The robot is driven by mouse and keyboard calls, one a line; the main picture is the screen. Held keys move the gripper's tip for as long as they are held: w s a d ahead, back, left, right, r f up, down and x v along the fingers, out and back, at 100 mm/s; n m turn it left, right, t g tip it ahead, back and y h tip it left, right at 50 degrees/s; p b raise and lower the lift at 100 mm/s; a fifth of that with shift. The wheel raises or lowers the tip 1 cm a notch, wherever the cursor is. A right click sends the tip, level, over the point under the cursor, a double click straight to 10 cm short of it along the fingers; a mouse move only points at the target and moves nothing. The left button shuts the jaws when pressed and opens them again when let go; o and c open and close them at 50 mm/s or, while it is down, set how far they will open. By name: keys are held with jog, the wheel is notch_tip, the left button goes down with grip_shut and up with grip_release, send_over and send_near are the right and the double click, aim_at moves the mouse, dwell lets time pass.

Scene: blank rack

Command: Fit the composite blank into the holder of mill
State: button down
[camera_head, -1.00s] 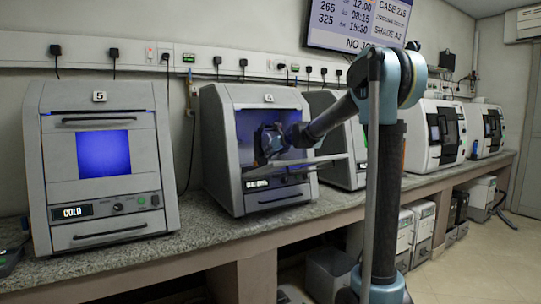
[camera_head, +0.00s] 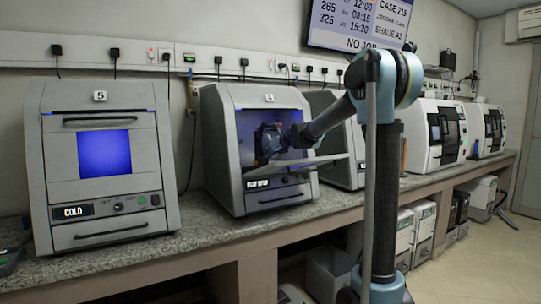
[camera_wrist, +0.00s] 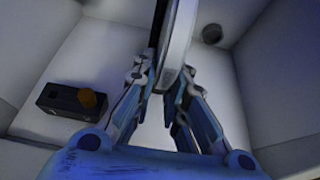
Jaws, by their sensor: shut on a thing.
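The composite blank (camera_wrist: 178,42) shows in the wrist view as a pale disc, nearly edge-on, with a dark side. My gripper (camera_wrist: 168,88) is shut on its lower edge. In the head view my gripper (camera_head: 268,141) is inside the blue-lit chamber of the mill (camera_head: 222,150) marked 4, whose front is open. The blank cannot be made out there. In the wrist view a dark block with an orange knob (camera_wrist: 87,97) is at the left, and a dark round part (camera_wrist: 212,34) is on the far wall. I cannot tell which part is the holder.
Pale chamber walls (camera_wrist: 275,75) surround my gripper closely. A lowered door panel (camera_head: 315,161) juts out at the mill's front. A closed machine (camera_head: 100,165) marked 5, with display COLD, stands to the left. More machines (camera_head: 438,135) stand along the bench to the right.

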jog(key=shift+w+a+f, duration=0.2)
jog(key=shift+w+a, duration=0.2)
jog(key=shift+w, duration=0.15)
jog(key=c, duration=1.5)
grip_release()
jog(key=shift+c, duration=0.2)
jog(key=v, duration=1.2)
jog(key=shift+w+d+f, duration=0.1)
jog(key=shift+w, duration=0.05)
